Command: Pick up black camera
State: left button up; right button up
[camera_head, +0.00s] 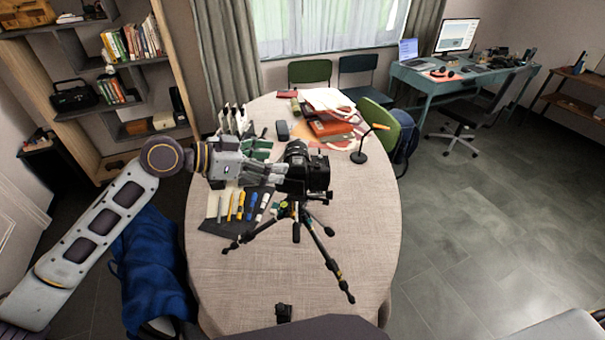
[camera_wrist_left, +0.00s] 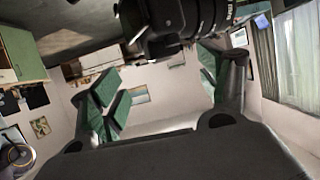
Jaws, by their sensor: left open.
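The black camera (camera_head: 310,172) sits on top of a black tripod (camera_head: 318,238) that stands with its legs spread on the round table (camera_head: 230,280). The left gripper is open; I cannot tell whether a finger touches the camera. My right gripper is not in view.
Pens and markers (camera_head: 240,205) lie on a dark mat left of the tripod. Books and papers (camera_head: 330,112) and a small desk microphone (camera_head: 360,150) are behind it. A small black object (camera_head: 283,312) sits at the front edge. The table's right side is bare.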

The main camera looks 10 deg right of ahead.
pick_arm(q)
jog(key=shift+w+d+f, duration=0.1)
jog(key=shift+d+f, duration=0.1)
jog(key=shift+d, duration=0.45)
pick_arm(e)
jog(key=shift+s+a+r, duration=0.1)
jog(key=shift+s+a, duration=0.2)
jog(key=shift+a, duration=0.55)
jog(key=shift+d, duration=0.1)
